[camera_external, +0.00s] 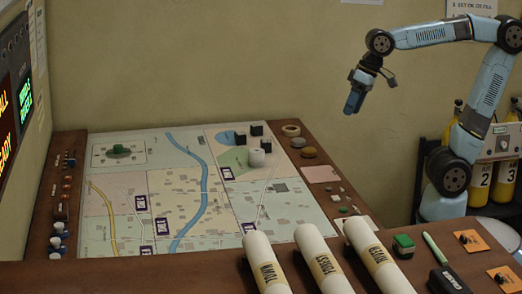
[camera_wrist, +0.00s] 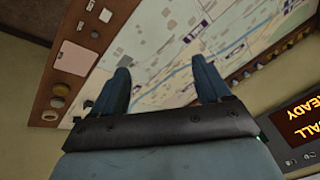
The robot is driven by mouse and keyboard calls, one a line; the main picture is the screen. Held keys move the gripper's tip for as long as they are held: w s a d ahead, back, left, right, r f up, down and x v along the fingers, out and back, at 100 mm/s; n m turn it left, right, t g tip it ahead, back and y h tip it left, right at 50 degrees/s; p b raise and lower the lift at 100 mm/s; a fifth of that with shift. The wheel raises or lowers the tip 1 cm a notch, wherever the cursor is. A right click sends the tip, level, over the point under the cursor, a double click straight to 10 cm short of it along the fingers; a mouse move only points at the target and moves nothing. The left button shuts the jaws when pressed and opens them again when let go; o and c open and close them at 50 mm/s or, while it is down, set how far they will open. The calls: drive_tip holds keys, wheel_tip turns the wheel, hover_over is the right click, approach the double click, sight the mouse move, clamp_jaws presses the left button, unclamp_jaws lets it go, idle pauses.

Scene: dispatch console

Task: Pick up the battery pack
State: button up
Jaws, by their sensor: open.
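No object is clearly readable as the battery pack. A small black block with pale lettering (camera_external: 448,280) lies at the front right of the console in the external view; I cannot tell if it is the battery pack. A green box (camera_external: 403,246) stands behind it to the left. My gripper (camera_external: 354,103) is high above the right part of the console, pointing down, far from both. In the wrist view my gripper (camera_wrist: 161,70) shows two blue fingers spread apart with nothing between them. Neither the black block nor the green box is seen there.
Three labelled paper rolls (camera_external: 325,262) lie at the front, left of the green box. A green pen (camera_external: 437,248) and orange cards (camera_external: 478,242) are near the black block. The map (camera_external: 120,210) bears small blocks and a white cylinder. Yellow cylinders (camera_external: 480,185) stand at right.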

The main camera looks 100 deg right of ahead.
drive_tip(key=w+d+m+g, duration=0.1)
drive_tip(key=w+d+m, duration=0.75)
drive_tip(key=d, duration=0.35)
drive_tip(key=m+g, duration=0.4)
drive_tip(key=m, duration=1.8)
hover_over(266, 140)
wheel_tip(266, 140, down, 18)
drive_tip(key=shift+n, duration=0.25)
drive_tip(key=f, duration=1.4)
drive_tip(key=shift+w+a, duration=0.1)
drive_tip(key=shift+a, duration=0.15)
drive_tip(key=c, duration=1.1)
drive_tip(key=shift+r, duration=0.15)
drive_tip(key=shift+c, duration=0.2)
